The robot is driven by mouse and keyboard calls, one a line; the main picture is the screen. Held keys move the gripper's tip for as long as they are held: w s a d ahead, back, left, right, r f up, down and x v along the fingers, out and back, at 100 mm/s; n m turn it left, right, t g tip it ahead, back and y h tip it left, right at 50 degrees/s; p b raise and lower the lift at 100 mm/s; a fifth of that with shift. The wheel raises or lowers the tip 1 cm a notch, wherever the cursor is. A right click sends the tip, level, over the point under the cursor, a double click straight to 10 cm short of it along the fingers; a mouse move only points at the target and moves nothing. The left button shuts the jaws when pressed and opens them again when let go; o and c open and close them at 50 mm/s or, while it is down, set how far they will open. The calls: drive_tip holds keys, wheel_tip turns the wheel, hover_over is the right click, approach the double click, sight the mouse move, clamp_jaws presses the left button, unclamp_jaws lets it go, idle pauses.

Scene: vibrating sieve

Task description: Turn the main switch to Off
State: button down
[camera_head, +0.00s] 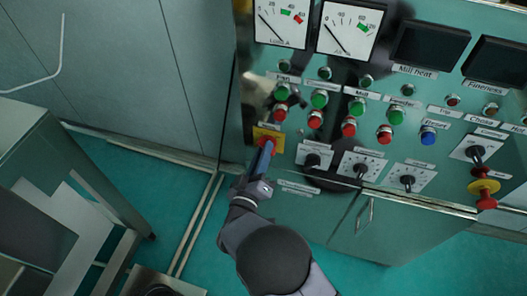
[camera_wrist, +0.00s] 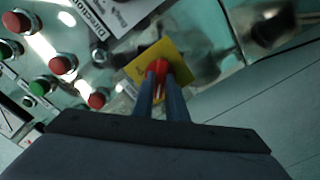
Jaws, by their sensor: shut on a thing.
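The main switch (camera_head: 275,141) is a red knob on a yellow plate (camera_head: 262,133) at the lower left of the green control panel. In the wrist view the red knob (camera_wrist: 160,67) sits between my two fingers, in front of its yellow plate (camera_wrist: 176,60). My gripper (camera_head: 266,146) reaches up to it from below and is shut on the knob. The fingers also show in the wrist view (camera_wrist: 161,80). The fingers hide part of the knob and the plate, and I cannot read the switch's position.
Green and red push buttons (camera_head: 315,119) sit above and right of the switch. Black selector knobs (camera_head: 312,160) stand just to its right. A red emergency stop (camera_head: 486,202) is at the far right. A grey-green cabinet (camera_head: 50,190) stands at the left, with teal floor between.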

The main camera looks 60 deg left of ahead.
drive_tip(key=shift+f, duration=0.1)
drive_tip(key=c, duration=1.8)
unclamp_jaws()
drive_tip(key=shift+o, duration=0.2)
drive_tip(key=b+v, duration=0.1)
drive_tip(key=v, duration=0.6)
drive_tip(key=shift+s+d, duration=0.15)
